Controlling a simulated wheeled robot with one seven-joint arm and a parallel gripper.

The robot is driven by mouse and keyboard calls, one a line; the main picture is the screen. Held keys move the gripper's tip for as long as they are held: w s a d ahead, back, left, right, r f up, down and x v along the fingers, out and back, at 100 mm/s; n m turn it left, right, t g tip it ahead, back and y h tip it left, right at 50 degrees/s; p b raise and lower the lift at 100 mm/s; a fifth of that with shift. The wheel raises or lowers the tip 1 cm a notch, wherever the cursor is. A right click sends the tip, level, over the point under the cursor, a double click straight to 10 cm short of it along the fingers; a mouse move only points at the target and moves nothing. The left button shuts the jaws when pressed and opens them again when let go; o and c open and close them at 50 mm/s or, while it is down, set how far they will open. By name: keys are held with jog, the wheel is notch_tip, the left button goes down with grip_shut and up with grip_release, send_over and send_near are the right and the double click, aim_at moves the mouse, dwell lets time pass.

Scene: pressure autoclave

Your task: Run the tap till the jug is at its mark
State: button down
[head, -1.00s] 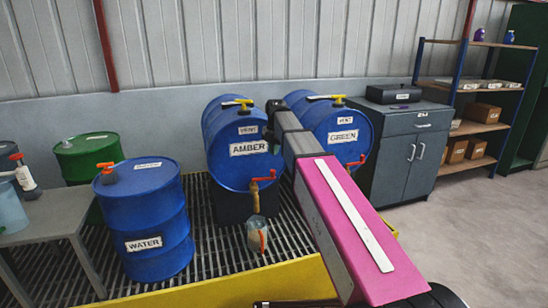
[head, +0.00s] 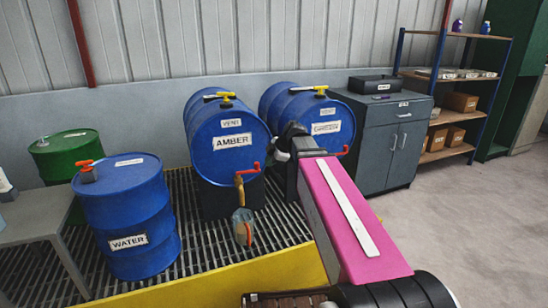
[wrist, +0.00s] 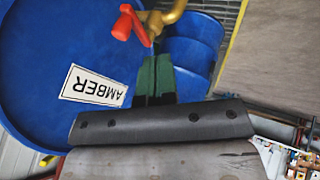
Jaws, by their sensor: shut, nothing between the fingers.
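The jug (head: 240,222), clear with an orange-red part, hangs below the tap. Its mark and liquid level are too small to tell. My gripper (head: 284,152) is right of the AMBER drum's face in the head view, near tap height. In the wrist view its dark green fingers (wrist: 153,70) are shut and empty, just below the red handle (wrist: 130,22) in the picture. I cannot tell whether they touch it. The jug is not visible there.
A second drum (head: 325,115) lies right of AMBER. An upright WATER drum (head: 125,205) and a green drum (head: 75,152) stand left. A yellow edge (head: 220,285) borders the grating (head: 195,235) in front. A grey cabinet (head: 385,140) stands right, with clear floor before it.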

aim_at(254, 172)
jog(key=shift+w+a+f, duration=0.6)
jog(key=shift+w+f, duration=0.05)
jog(key=shift+w, duration=0.2)
jog(key=shift+w+a+f, duration=0.55)
jog(key=shift+w+f, duration=0.1)
jog(key=shift+w, duration=0.25)
jog(key=shift+w+a+f, duration=0.6)
jog(key=shift+w+f, duration=0.05)
jog(key=shift+w, duration=0.2)
